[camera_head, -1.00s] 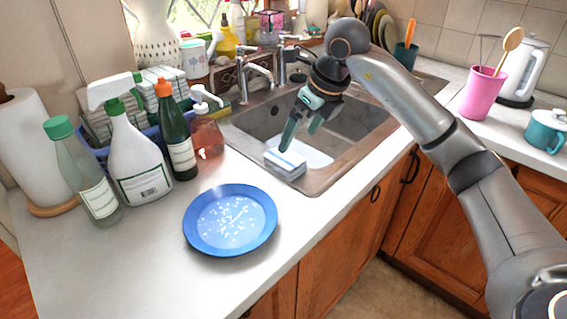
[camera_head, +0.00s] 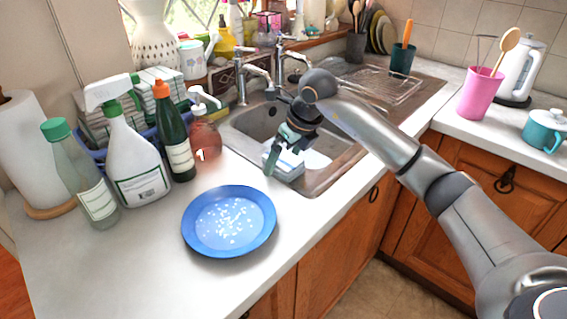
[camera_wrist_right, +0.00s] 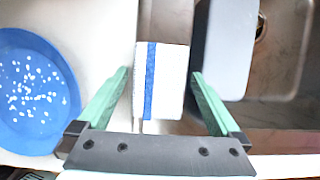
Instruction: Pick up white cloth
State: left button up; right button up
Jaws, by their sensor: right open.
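The white cloth (camera_head: 287,171) is a folded block with a blue stripe. It lies at the front left edge of the sink, beside the counter. In the right wrist view the cloth (camera_wrist_right: 162,82) lies between the two green fingers of my right gripper (camera_wrist_right: 160,85), with a gap on each side. In the head view my right gripper (camera_head: 285,158) is over the cloth and hides part of it. It is open, with a finger on either side of the cloth. My left gripper is not in view.
A blue plate (camera_head: 193,230) with white bits on it lies on the counter to the left; it also shows in the right wrist view (camera_wrist_right: 70,100). Several bottles, including a soap bottle (camera_head: 205,135), stand at the back left. The sink (camera_head: 335,143) and faucet (camera_head: 240,85) are behind the cloth.

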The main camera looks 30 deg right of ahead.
aim_at(284, 158)
jog(key=c, duration=1.2)
jog(key=shift+r, duration=0.1)
jog(key=shift+c, duration=0.2)
pick_arm(q)
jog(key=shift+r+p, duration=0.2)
jog(key=shift+p, duration=0.1)
pick_arm(e)
notch_tip(284, 158, up, 9)
jog(key=shift+r, duration=0.15)
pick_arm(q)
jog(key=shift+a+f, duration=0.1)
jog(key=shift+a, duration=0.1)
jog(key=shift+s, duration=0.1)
pick_arm(e)
jog(key=shift+r, duration=0.3)
